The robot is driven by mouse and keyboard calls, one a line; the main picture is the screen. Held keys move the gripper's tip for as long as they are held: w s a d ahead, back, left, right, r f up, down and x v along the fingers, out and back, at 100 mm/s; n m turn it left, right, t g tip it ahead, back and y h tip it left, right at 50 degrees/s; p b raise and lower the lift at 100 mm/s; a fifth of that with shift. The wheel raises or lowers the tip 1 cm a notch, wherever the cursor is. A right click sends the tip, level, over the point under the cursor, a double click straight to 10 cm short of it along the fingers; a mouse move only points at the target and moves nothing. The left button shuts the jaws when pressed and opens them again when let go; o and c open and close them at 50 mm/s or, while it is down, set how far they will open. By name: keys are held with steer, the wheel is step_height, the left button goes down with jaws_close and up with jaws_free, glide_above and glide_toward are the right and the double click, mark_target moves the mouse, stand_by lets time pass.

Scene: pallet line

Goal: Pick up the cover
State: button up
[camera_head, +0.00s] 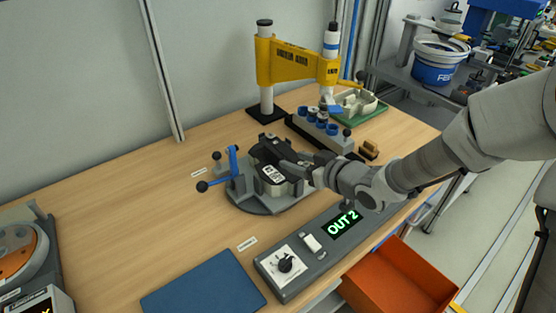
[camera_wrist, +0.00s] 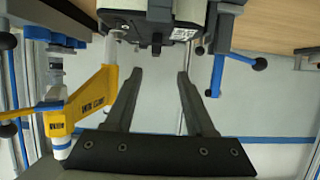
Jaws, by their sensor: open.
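A black part with a white label, which looks like the cover (camera_head: 268,149), sits on a grey round-based fixture (camera_head: 240,197) in the middle of the bench. In the wrist view, a dark box-shaped part with a label (camera_wrist: 128,20) shows at the top edge, beyond the fingertips. My gripper (camera_head: 297,166) reaches in from the right, close beside the part. Its two fingers (camera_wrist: 162,72) are apart with nothing between them in the wrist view. The head view does not show clearly whether the fingers touch the part.
A blue-handled clamp (camera_head: 234,160) stands at the fixture's left. A yellow press (camera_head: 295,62) and a grey block with blue-topped pieces (camera_head: 318,128) stand behind. A control panel (camera_head: 313,243), blue mat (camera_head: 205,286) and orange bin (camera_head: 402,277) are in front. The bench's left middle is clear.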

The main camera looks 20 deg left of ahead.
mark_target(280, 155)
steer(key=x, duration=0.6)
steer(key=shift+f, duration=0.1)
steer(key=w+a+f, duration=0.2)
steer(key=shift+w+a+f+b, duration=0.1)
steer(key=shift+w+a+b, duration=0.05)
steer(key=shift+a+b, duration=0.25)
steer(key=shift+w+a+f, duration=0.2)
steer(key=shift+w+a, duration=0.05)
steer(key=shift+a, duration=0.15)
jaws_close()
